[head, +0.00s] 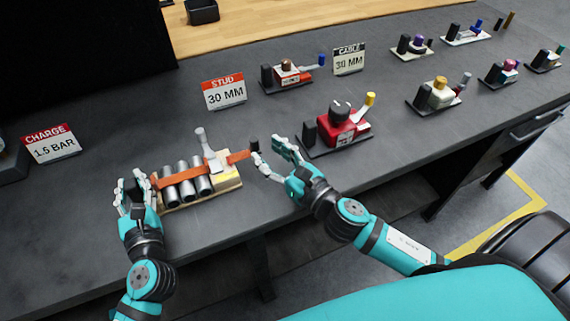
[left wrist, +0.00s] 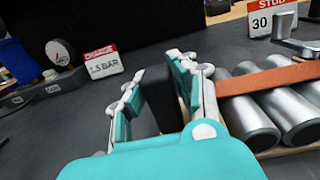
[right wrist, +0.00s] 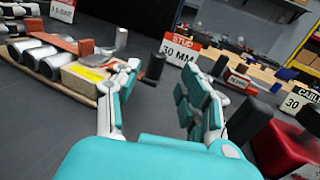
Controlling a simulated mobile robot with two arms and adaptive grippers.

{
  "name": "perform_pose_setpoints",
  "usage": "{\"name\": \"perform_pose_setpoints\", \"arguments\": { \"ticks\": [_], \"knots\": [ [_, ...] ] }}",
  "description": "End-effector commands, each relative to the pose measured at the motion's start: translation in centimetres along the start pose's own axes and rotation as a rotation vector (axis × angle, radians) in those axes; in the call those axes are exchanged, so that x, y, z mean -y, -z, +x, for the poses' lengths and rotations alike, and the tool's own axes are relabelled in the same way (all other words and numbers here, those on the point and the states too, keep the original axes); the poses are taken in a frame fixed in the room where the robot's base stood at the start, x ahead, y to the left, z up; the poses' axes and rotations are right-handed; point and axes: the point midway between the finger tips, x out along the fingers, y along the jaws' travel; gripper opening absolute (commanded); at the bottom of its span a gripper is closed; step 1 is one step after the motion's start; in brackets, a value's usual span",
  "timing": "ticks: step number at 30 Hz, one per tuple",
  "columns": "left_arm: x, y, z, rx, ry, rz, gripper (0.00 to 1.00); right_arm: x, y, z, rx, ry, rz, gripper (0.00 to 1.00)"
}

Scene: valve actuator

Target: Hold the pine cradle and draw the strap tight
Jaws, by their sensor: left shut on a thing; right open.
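The pine cradle (head: 210,197) lies on the dark bench with several silver cylinders (head: 186,180) in it. An orange strap (head: 168,180) runs over the cylinders, past an upright grey lever (head: 208,145), to a black end tab (head: 253,144) on the right. My left gripper (head: 137,188) is shut on a black block (left wrist: 168,98) at the cradle's left end; fingers partly hide it. My right gripper (head: 272,160) is open and empty, just right of the tab. In the right wrist view the tab (right wrist: 154,67) shows beyond and between the fingers, apart from them.
A red clamp unit (head: 342,128) stands close to the right of my right gripper. A "STUD 30 MM" sign (head: 224,92) stands behind the cradle, and a "CHARGE 1.5 BAR" sign (head: 50,145) to the left. More units line the bench at right.

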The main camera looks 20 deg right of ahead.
Motion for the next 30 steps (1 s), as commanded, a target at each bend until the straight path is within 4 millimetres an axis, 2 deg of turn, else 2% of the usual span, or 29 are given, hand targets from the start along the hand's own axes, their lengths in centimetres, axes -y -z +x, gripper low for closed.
{"name": "perform_pose_setpoints", "arguments": {
  "ticks": [3, 9, 15, 25, 26, 30],
  "knots": [
    [-0.1, 0.5, -0.1, -0.01, -0.002, 0.004, 0.0, 0.0, 0.1, -2.4, -0.003, 0.0, 0.002, 0.44],
    [-0.1, 0.5, -0.1, -0.01, -0.002, 0.004, 0.0, 0.0, 0.1, -4.7, -0.001, 0.0, 0.002, 0.44],
    [-0.1, 0.5, -0.1, -0.01, -0.002, 0.004, 0.0, 0.0, 0.0, -5.5, 0.001, 0.0, 0.0, 0.44],
    [-0.1, 0.5, -0.1, -0.01, -0.002, 0.004, 0.0, 0.0, 0.0, -5.5, 0.001, 0.0, -0.001, 0.44],
    [-0.1, 0.5, -0.1, -0.01, -0.002, 0.004, 0.27, 0.0, 0.0, -5.5, 0.001, 0.0, -0.001, 0.44],
    [0.0, 0.4, -0.1, -0.007, -0.001, 0.003, 0.45, 0.0, 0.0, -5.5, 0.001, 0.0, -0.001, 0.44]
  ]
}}
